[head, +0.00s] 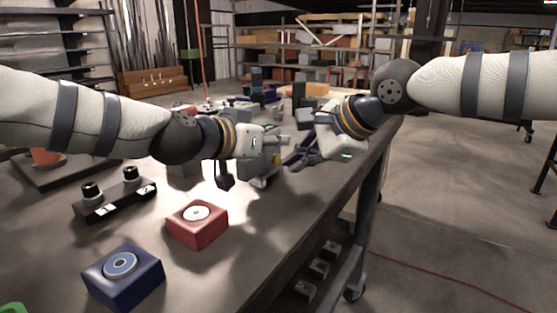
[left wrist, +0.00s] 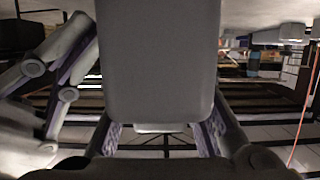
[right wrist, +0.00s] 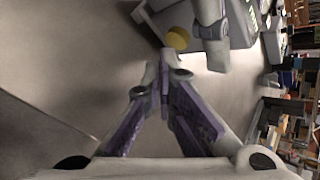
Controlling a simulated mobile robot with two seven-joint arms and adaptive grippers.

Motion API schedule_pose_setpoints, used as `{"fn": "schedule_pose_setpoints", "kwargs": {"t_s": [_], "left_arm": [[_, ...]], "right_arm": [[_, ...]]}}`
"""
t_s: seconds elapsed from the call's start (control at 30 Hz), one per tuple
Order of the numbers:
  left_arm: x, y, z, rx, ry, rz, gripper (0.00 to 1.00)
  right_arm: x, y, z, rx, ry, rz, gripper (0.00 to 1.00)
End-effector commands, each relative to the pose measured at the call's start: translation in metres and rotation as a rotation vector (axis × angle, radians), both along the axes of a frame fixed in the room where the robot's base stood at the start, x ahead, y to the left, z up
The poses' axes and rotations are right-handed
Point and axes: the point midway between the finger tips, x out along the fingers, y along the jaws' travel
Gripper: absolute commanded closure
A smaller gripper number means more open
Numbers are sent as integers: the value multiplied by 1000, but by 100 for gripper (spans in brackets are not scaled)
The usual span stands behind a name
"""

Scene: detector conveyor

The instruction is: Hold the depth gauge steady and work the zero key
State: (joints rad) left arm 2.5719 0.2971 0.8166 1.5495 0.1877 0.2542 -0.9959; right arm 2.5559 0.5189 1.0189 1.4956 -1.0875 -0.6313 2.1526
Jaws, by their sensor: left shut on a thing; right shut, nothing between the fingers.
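The depth gauge (head: 258,167) is a grey boxy device above the bench, at my left gripper (head: 246,155). In the left wrist view the gauge (left wrist: 160,60) is a large grey block between the finger pads, and the gripper is shut on it. A small yellow round key (head: 277,159) shows on the gauge's right side; it also shows in the right wrist view (right wrist: 177,38). My right gripper (head: 290,161) is shut and empty, its tips pointing at the gauge close to the yellow key. I cannot tell whether they touch.
On the bench (head: 225,270) stand a red block (head: 197,228) with a white disc, a blue block (head: 122,277) with a ringed disc, and a black fixture (head: 115,198) with two knobs. Clutter fills the bench's far end. Open floor lies right of the bench edge.

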Motion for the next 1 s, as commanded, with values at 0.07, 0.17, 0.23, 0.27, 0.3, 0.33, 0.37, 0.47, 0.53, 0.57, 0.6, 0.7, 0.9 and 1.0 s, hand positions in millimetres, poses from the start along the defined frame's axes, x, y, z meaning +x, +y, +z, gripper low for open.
{"fn": "schedule_pose_setpoints", "kwargs": {"t_s": [0.07, 0.17, 0.23, 0.27, 0.3, 0.33, 0.37, 0.47, 0.53, 0.57, 0.6, 0.7, 0.9, 1.0], "left_arm": [[0, 0, 0, 0, 0, 0, 100], [0, 0, 0, -1, 1, 0, 100], [0, 0, 0, -1, 1, 0, 100], [0, 0, 0, -1, 1, 0, 100], [0, 0, 0, -1, 1, 0, 100], [0, 0, 0, -1, 1, 0, 100], [0, 0, 0, -1, 1, 0, 100], [0, 0, 0, -1, 1, 0, 100], [0, 0, 0, 0, 0, 0, 100], [0, 0, 0, 0, 0, 0, 100], [0, 0, 0, -1, 1, 0, 100], [0, 0, 0, -1, 1, 0, 100], [0, 0, 0, -1, 1, 0, 100], [0, 0, 0, -1, 1, 0, 100]], "right_arm": [[-2, -3, 0, 1, 0, -1, 100], [-3, -4, 0, 1, 0, -2, 100], [-3, -4, 0, 1, 0, -2, 100], [-3, -4, 0, 1, 1, -1, 100], [-3, -4, 0, 1, 1, -1, 100], [-3, -4, 0, 1, 0, -1, 100], [-3, -5, 0, 1, 0, -1, 100], [-8, -12, 0, -1, -1, -2, 100], [-12, -18, 0, -1, -1, -2, 100], [-14, -20, 0, -1, -1, -2, 100], [-17, -23, 0, 0, 0, -1, 100], [-22, -31, 0, 0, -1, -1, 100], [-31, -44, 0, 1, 0, -1, 100], [-33, -45, 0, 1, 0, -1, 100]]}}
